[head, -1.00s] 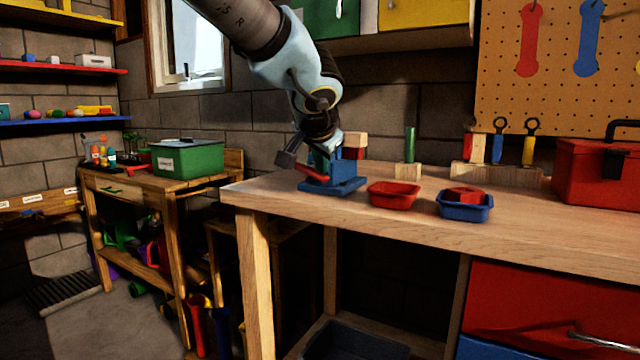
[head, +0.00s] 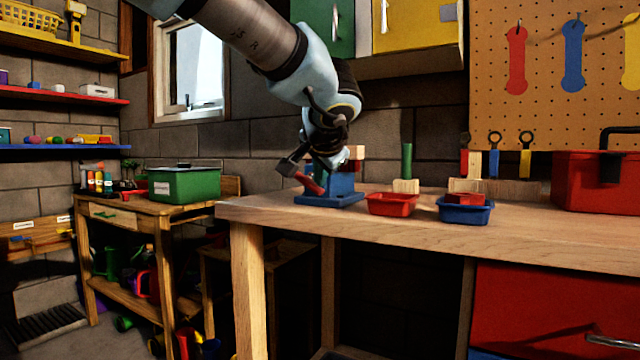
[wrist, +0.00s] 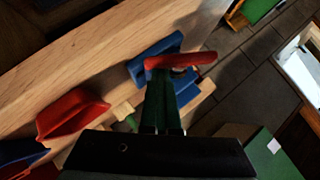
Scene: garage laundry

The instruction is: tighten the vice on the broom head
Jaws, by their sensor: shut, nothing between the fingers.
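The blue vice (head: 342,186) stands near the left end of the workbench, its red handle (head: 309,183) slanting down to the right on its left side. A pale wooden block (head: 356,152) with red below it shows behind the vice, partly hidden; I cannot tell whether this is the broom head or how the jaws hold it. My gripper (wrist: 161,95) is shut and empty, pointing down over the vice. In the wrist view its fingertips are close to the red handle (wrist: 185,60); I cannot tell whether they touch. The blue vice base (wrist: 142,70) lies beyond the fingers.
A red tray (head: 391,206) and a blue tray (head: 466,213) holding a red piece stand right of the vice. A green peg on a wooden block (head: 406,187) stands behind them. A red toolbox (head: 595,183) is at the right. The front bench edge is clear.

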